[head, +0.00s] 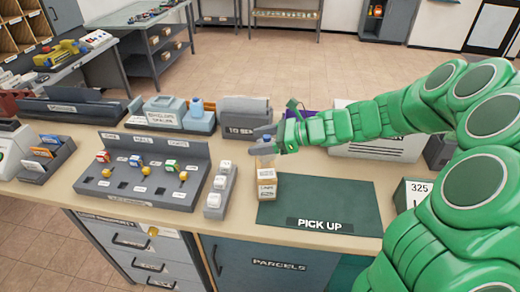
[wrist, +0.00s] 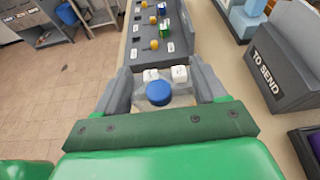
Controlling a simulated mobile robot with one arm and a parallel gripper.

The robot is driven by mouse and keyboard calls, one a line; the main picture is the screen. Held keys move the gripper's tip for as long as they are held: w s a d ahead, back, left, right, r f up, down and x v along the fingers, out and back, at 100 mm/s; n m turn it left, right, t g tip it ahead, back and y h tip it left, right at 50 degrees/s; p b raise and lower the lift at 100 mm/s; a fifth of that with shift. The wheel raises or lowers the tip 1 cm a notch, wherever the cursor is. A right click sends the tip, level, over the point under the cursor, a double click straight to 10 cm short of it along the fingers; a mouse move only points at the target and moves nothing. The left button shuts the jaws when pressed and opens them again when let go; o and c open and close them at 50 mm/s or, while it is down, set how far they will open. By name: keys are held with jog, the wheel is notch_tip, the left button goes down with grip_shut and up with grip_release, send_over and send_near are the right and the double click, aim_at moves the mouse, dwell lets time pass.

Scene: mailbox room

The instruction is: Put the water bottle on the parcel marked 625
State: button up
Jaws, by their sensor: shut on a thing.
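The water bottle (head: 266,160) is clear, with a blue cap (wrist: 159,93) that shows between the grey fingers in the wrist view. My gripper (head: 266,143) is shut on the bottle near its top and holds it upright. Directly below the bottle, a small tan parcel (head: 267,187) stands on the dark green pick-up mat (head: 345,200). The writing on the parcel is too small to read surely. I cannot tell whether the bottle's bottom touches the parcel. My gripper (wrist: 161,92) hides part of the bottle.
A box marked 325 (head: 412,193) stands right of the mat. A grey TO SEND bin (head: 245,110) stands behind. Most of the mat is clear.

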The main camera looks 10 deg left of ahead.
jog(key=shift+w+a+f, duration=0.2)
jog(key=shift+w+f, duration=0.25)
jog(key=shift+f, duration=1.65)
jog(key=shift+f, duration=0.15)
jog(key=o, duration=1)
jog(key=shift+r, duration=0.2)
jog(key=v, duration=1.2)
